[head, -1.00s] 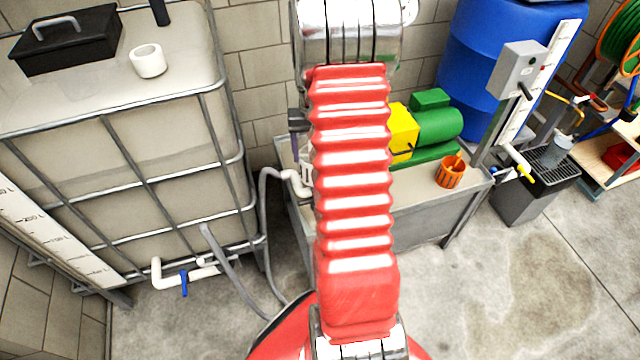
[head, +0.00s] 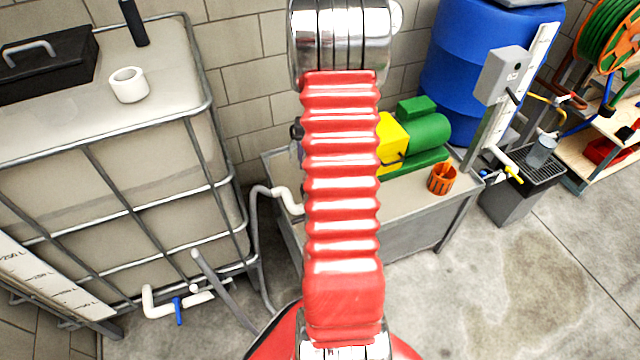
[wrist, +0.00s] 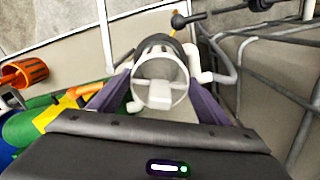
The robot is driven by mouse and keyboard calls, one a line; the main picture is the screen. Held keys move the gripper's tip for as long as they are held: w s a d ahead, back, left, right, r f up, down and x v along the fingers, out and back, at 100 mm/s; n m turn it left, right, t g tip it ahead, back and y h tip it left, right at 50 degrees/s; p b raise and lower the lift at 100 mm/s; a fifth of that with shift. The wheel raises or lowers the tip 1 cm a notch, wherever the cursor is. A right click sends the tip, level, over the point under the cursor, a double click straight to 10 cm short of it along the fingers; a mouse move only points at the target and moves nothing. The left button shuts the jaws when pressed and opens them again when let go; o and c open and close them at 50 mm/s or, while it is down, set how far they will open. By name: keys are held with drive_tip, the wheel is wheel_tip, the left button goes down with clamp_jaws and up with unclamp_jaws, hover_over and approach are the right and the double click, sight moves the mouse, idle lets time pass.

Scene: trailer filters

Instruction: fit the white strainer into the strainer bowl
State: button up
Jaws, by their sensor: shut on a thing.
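In the wrist view, my gripper (wrist: 160,72) has its two purple fingers on either side of the white strainer (wrist: 160,96), a round, open cylinder with a white tab across it. The fingers are shut on it. A dark round rim (wrist: 156,41) shows just beyond the strainer, between white pipe elbows; it looks like the strainer bowl. I cannot tell whether the strainer is inside it or only in line with it. In the head view, my red arm hides the strainer, the bowl and most of the gripper.
A green and yellow pump (head: 425,135) and an orange slotted cup (head: 442,179) stand on the grey bench (head: 420,205). A white pipe elbow (head: 286,200) is left of my arm. The caged tank (head: 130,170) is at left, a blue barrel (head: 470,70) at right. Front right floor is clear.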

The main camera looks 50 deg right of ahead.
drive_tip(key=shift+f, duration=1.6)
drive_tip(key=shift+f, duration=1.85)
drive_tip(key=shift+f, duration=0.6)
drive_tip(key=o, duration=1.4)
